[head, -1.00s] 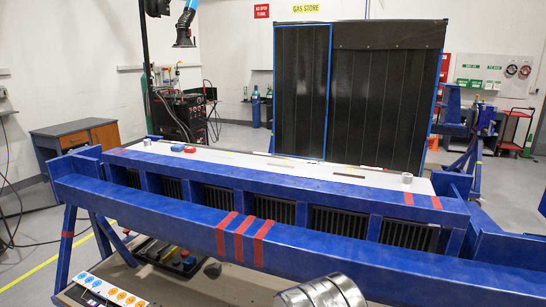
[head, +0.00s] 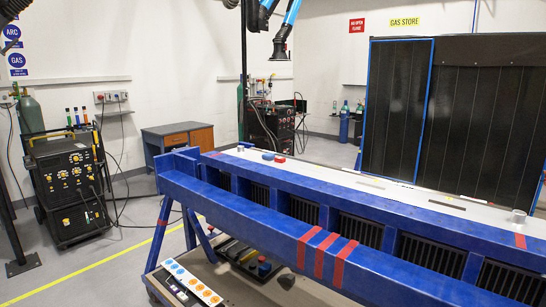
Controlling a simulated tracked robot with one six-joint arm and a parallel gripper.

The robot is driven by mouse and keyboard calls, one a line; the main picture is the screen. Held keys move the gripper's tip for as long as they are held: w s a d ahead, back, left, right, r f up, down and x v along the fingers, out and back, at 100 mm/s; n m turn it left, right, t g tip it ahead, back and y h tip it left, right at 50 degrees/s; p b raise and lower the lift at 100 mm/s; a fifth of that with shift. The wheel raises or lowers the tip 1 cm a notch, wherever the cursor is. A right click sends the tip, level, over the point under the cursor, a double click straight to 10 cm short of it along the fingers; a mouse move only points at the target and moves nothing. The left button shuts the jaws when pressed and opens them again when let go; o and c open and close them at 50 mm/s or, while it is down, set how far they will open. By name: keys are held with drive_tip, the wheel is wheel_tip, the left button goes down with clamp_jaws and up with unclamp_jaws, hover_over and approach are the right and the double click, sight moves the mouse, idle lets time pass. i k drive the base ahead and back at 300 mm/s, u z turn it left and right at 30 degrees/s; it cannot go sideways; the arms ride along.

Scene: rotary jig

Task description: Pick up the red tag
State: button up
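A small red block-like piece (head: 280,159), which may be the red tag, lies on the pale top (head: 330,175) of the long blue bench, toward its left end. A small blue piece (head: 268,156) lies close to its left side. The red piece is too small in view to make out any writing or shape detail. Red stripes (head: 325,255) also mark the front blue beam, flat on its surface. My gripper is not in view.
The blue bench frame (head: 240,210) crosses the right half. A power strip (head: 190,282) lies on its lower shelf. A black welding machine (head: 68,180) with gas cylinders stands at left. A wooden desk (head: 178,140) stands behind. The floor at left front is clear.

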sight(281, 159)
drive_tip(key=k, duration=1.3)
drive_tip(key=u, duration=0.5)
drive_tip(key=i, duration=0.7)
drive_tip(key=u, duration=0.7)
drive_tip(key=i, duration=0.7)
drive_tip(key=u, duration=0.45)
drive_tip(key=i, duration=1.4)
drive_tip(key=z, duration=0.15)
